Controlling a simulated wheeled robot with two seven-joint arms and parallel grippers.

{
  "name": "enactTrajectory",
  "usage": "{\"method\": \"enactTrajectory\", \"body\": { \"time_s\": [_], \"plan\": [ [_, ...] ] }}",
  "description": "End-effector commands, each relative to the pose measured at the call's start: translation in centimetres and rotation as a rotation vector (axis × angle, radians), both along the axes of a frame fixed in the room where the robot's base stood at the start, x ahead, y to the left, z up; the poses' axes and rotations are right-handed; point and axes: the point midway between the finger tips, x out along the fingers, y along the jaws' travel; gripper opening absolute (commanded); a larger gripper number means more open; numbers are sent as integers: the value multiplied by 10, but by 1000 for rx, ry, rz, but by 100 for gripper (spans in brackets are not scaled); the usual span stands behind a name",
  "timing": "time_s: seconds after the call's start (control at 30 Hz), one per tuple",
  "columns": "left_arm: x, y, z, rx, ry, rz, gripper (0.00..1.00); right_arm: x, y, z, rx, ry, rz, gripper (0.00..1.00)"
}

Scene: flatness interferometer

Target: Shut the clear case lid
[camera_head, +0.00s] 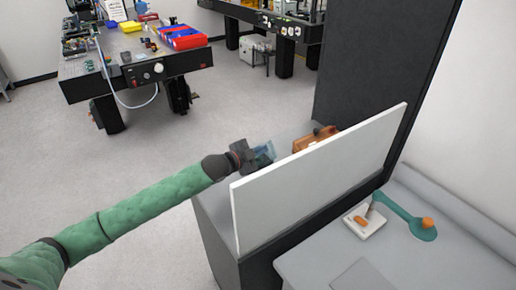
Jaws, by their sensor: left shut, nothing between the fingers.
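My left gripper (264,152) reaches in from the left on a green-sleeved arm. It is shut and empty, above the grey cabinet top, just behind the upper left edge of a white upright panel (318,172). Its fingertips look bluish and small. An orange-brown object (314,139) with a dark knob sits to the right of the fingertips, apart from them and partly hidden by the panel. I cannot make out a clear case lid; the panel hides part of the cabinet top. My right gripper is not in view.
A tall dark cabinet side (375,70) stands behind the panel. On the grey bench (400,255) at lower right is a white-based device (364,221) with a teal arm and orange knob. A cluttered optical table (138,60) stands far left. Open floor lies between.

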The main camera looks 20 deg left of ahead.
Motion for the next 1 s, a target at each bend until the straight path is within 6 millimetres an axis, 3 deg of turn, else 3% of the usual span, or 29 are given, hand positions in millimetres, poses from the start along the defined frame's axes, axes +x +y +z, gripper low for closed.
{"method": "enactTrajectory", "body": {
  "time_s": [0.37,1.0],
  "plan": [
    [11,13,-18,-1,1,0,0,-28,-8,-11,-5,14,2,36],
    [15,18,-18,-32,27,0,0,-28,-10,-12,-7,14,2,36]
  ]
}}
